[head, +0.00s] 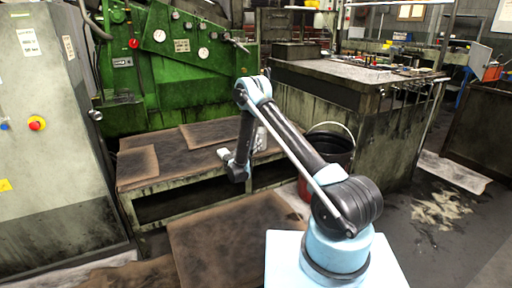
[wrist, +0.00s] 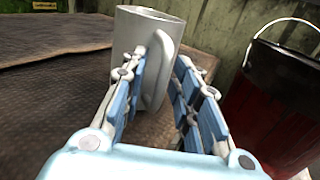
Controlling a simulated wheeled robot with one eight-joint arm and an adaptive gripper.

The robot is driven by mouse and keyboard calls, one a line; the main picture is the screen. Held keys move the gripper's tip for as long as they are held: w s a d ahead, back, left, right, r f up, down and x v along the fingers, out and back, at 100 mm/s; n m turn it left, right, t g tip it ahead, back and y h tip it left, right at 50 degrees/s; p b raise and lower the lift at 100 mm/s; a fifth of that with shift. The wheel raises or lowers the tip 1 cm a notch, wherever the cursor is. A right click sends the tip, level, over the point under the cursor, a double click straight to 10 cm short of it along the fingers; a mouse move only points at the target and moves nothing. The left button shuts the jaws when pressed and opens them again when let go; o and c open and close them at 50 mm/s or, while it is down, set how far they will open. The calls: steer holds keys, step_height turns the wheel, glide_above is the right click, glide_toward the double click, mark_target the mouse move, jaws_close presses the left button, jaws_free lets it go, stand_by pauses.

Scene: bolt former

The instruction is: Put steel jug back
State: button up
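The steel jug (wrist: 140,35) is a pale grey cylinder with a handle (wrist: 163,45) facing me. In the wrist view it stands upright on a brown, worn surface. In the head view a pale part of the jug (head: 261,137) shows just right of my arm. My gripper (wrist: 160,68) is open, with one finger on each side of the handle. A gap shows between the handle and the right finger; contact on the left side is hard to tell. In the head view the fingers are largely hidden by my arm.
A low bench (head: 180,172) with brown mats stands before the green machine (head: 170,60). A black and red bucket (wrist: 275,110) with a raised wire handle is close on the right; it also shows in the head view (head: 330,150). A stained workbench (head: 345,105) stands behind.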

steer(key=shift+r, duration=0.1)
steer(key=v, duration=1.2)
steer(key=s+d+r+m+g, duration=0.3)
steer(key=d+r+m+g, duration=0.6)
steer(key=d+r, duration=1.15)
steer(key=s+d+r+m+y, duration=0.2)
steer(key=s+d+r+m, duration=0.1)
steer(key=s+d+m, duration=0.4)
steer(key=s+d+r+m+g+y, duration=0.1)
steer(key=s+d+m+g, duration=0.2)
steer(key=s, duration=0.7)
steer(key=s+d+r+m+y, duration=0.1)
steer(key=s+d+m+y, duration=0.15)
steer(key=s+d, duration=0.6)
steer(key=s+a+f+m+y, duration=0.1)
steer(key=s+a+f+m, duration=0.1)
steer(key=s, duration=0.8)
steer(key=s+a+f+m+g+y, duration=0.1)
steer(key=s+f+m, duration=0.4)
steer(key=s, duration=0.6)
steer(key=shift+s+a+m+g+y, duration=0.3)
steer(key=shift+a+m+y, duration=0.4)
steer(key=shift+a, duration=0.2)
